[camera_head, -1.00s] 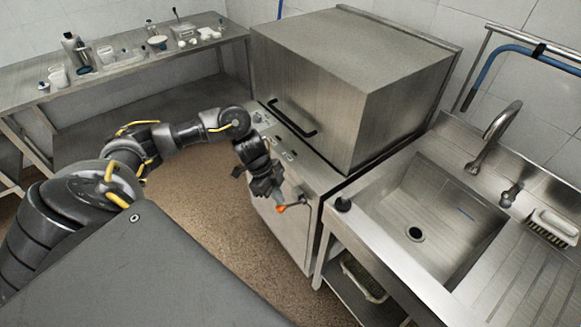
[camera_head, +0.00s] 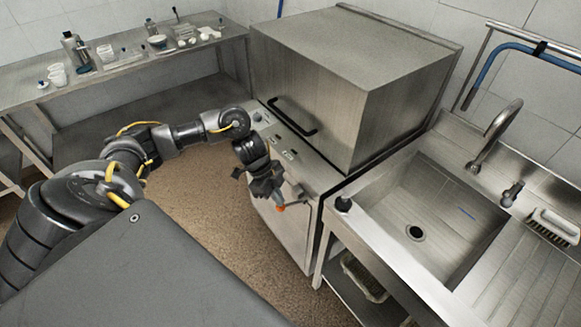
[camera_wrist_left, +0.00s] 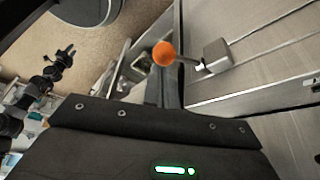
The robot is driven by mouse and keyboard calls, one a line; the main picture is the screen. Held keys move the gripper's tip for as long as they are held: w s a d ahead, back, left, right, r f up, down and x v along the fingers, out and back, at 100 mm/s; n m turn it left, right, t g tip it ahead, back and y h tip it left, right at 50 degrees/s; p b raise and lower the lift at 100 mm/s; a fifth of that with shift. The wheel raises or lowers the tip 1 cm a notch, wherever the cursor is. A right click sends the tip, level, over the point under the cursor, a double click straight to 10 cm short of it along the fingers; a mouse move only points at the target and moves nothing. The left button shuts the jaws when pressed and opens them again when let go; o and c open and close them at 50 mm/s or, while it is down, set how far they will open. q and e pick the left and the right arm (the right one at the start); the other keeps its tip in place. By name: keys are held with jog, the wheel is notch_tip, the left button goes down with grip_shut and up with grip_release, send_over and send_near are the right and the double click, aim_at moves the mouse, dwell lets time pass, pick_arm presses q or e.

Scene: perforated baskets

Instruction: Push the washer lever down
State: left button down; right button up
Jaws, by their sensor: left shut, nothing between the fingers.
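The washer (camera_head: 345,80) is a large steel box with a dark handle bar on its hood. Its lever has an orange ball knob (camera_head: 281,207) at the front right of the lower body. In the left wrist view the knob (camera_wrist_left: 164,53) sits on a short rod from a metal bracket (camera_wrist_left: 213,58). My left gripper (camera_head: 275,195) is shut and empty, right at the knob, partly covering it. I cannot tell whether they touch. A black arm end (camera_wrist_left: 60,66) at the left of the wrist view looks like my right gripper; its jaws are too small to judge.
A steel sink (camera_head: 430,215) with a tap stands right of the washer, with a brush (camera_head: 555,225) at its far right. A steel table (camera_head: 130,62) with bottles and dishes is at the back left. The floor (camera_head: 220,200) before the washer is clear.

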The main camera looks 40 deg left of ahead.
pick_arm(q)
jog(key=shift+s+f+b, duration=0.15)
jog(key=shift+f+b, duration=1.95)
jog(key=shift+f, duration=1.6)
notch_tip(320, 180, up, 12)
jog(key=p, duration=1.2)
jog(key=shift+r+p, duration=0.1)
jog(key=shift+p, duration=0.2)
